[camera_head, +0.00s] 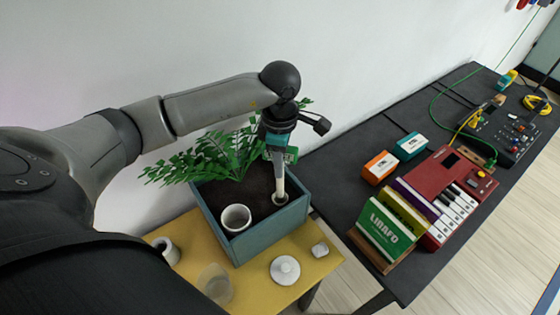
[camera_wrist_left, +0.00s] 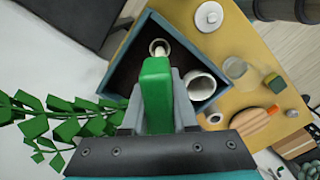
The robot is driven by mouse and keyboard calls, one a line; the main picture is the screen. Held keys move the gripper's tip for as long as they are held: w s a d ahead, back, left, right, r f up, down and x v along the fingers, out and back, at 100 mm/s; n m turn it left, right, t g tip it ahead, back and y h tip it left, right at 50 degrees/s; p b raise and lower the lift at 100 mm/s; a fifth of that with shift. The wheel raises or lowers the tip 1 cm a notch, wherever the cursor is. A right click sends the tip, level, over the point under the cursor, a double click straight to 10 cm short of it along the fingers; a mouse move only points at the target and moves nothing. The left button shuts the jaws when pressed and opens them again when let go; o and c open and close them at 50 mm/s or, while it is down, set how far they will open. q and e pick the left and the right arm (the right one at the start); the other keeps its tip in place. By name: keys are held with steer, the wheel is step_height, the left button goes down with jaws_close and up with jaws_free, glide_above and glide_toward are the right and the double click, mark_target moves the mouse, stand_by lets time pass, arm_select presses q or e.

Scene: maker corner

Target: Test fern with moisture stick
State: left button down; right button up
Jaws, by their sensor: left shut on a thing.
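The fern (camera_head: 215,155) grows with green fronds at the back left of a teal planter box (camera_head: 265,238) of dark soil; its leaves also show in the left wrist view (camera_wrist_left: 70,125). My left gripper (camera_head: 279,150) is above the planter, shut on the moisture stick. The stick's green handle (camera_wrist_left: 157,90) sits between the fingers, and its pale shaft (camera_head: 279,178) points down. The lower end is at a small white ring or tube (camera_head: 280,199) in the box's right corner. I cannot tell how deep it goes. My right gripper is out of view.
A white cup (camera_head: 236,218) stands in the planter, close to the stick. Right, a black table (camera_head: 350,165) carries books, boxes and a red keyboard (camera_head: 455,180).

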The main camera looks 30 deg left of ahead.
mark_target(280, 181)
arm_select(q)
steer(key=shift+f+b, duration=3.1)
steer(key=shift+f, duration=0.45)
steer(key=c, duration=0.6)
jaws_free()
steer(key=shift+o, duration=0.2)
steer(key=o, duration=0.5)
steer(key=shift+o, duration=0.2)
steer(key=shift+r, duration=0.15)
steer(key=shift+r+p, duration=2.95)
steer(key=shift+r, duration=1.45)
